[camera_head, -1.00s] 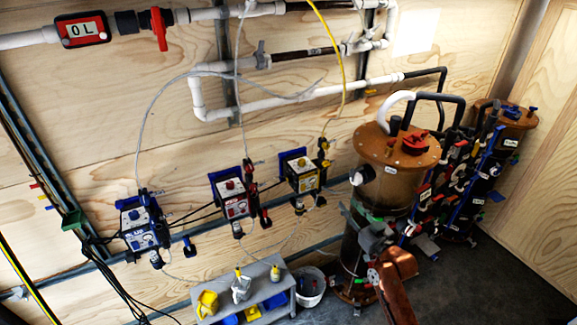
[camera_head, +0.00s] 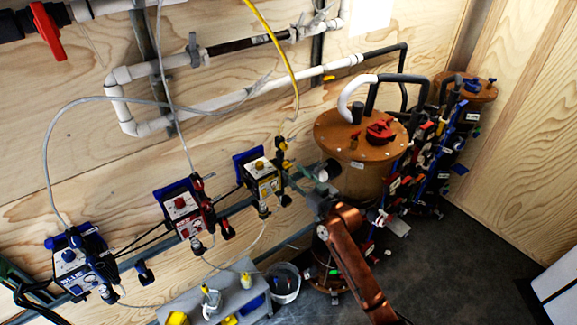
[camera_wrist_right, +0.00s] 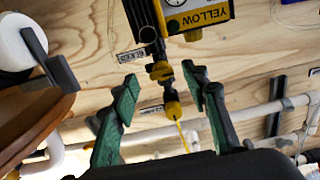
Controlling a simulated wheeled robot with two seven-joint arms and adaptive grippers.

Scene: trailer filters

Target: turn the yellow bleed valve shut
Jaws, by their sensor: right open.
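The yellow pump box (camera_head: 262,178) hangs on the plywood wall, left of the large brown-lidded filter. It also shows upside down in the right wrist view (camera_wrist_right: 199,15), with black and yellow fittings running from it. One yellow valve part (camera_wrist_right: 160,71) lies between my fingertips in that picture; another (camera_wrist_right: 173,108) is by the yellow tube. Small labels stand beside both; I cannot tell surely which is the bleed valve. My right gripper (camera_wrist_right: 162,84) is open, with green pads either side of the fittings and no clear contact. In the head view the right gripper (camera_head: 300,181) is beside the box's fittings.
The brown filter lid (camera_head: 362,136) with a red knob is close right of my right gripper. Red (camera_head: 184,208) and blue (camera_head: 80,262) pump boxes hang to the left. A grey bench (camera_head: 190,300) and white bucket (camera_head: 284,283) stand below. Pipes run above.

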